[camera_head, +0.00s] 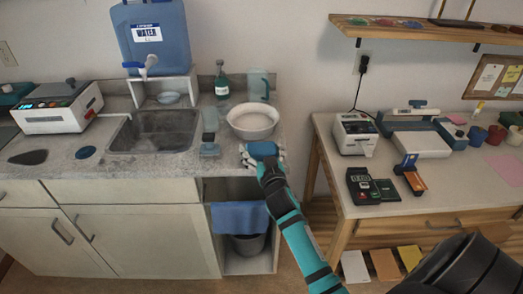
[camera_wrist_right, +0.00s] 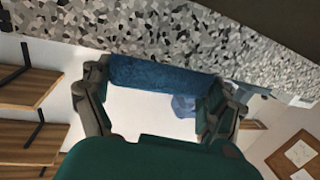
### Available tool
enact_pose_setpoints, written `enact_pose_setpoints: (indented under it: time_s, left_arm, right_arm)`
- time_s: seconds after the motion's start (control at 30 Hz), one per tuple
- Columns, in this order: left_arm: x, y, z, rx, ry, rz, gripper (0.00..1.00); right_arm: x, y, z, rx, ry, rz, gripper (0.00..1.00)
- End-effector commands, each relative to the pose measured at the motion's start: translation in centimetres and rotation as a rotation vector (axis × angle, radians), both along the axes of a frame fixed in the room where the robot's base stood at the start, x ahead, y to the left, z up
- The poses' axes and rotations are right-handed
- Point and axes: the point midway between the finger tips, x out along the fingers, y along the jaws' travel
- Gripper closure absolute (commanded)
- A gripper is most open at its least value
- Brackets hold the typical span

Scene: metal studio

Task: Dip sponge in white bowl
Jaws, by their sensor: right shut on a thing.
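The white bowl (camera_head: 252,122) stands upright on the grey counter, right of the sink. My right gripper (camera_head: 262,160) is at the counter's front edge, in front of the bowl and apart from it. It is shut on the blue sponge (camera_head: 263,148). In the right wrist view the sponge (camera_wrist_right: 160,73) spans between the two fingers of the right gripper (camera_wrist_right: 158,82), close to the speckled counter. The bowl cannot be made out in that view. The inside of the bowl looks pale in the head view; whether it holds liquid I cannot tell. My left gripper is not in view.
A green bottle (camera_head: 222,86) and a clear blue-green jug (camera_head: 258,86) stand behind the bowl. A dispenser bottle (camera_head: 209,144) stands left of it beside the sink (camera_head: 155,130). A blue cloth (camera_head: 239,217) hangs below the counter. A wooden table (camera_head: 450,190) with instruments stands to the right.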

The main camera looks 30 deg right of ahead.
Motion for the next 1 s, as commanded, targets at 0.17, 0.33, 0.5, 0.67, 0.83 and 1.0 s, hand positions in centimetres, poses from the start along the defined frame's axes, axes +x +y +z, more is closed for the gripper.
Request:
enact_pose_setpoints:
  time_s: [0.17, 0.33, 0.5, 0.67, 0.83, 1.0]
  left_arm:
    - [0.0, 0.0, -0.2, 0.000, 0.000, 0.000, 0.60]
    - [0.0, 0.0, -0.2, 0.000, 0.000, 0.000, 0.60]
    - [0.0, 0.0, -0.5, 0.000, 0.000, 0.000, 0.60]
    - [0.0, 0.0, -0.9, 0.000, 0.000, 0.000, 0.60]
    - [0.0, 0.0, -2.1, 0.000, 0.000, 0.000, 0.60]
    - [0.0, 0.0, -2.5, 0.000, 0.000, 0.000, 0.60]
  right_arm:
    - [0.0, 0.0, -0.2, 0.000, 0.000, 0.000, 0.00]
    - [0.0, 0.0, -0.2, 0.000, 0.000, 0.000, 0.00]
    - [0.0, 0.0, -0.4, -0.002, 0.000, 0.000, 0.00]
    - [-1.6, 0.6, -0.5, 0.001, 0.000, 0.001, 0.00]
    - [-5.2, 2.1, -0.9, 0.004, 0.000, 0.000, 0.00]
    - [-9.3, 3.6, -0.5, 0.004, 0.002, -0.001, 0.00]
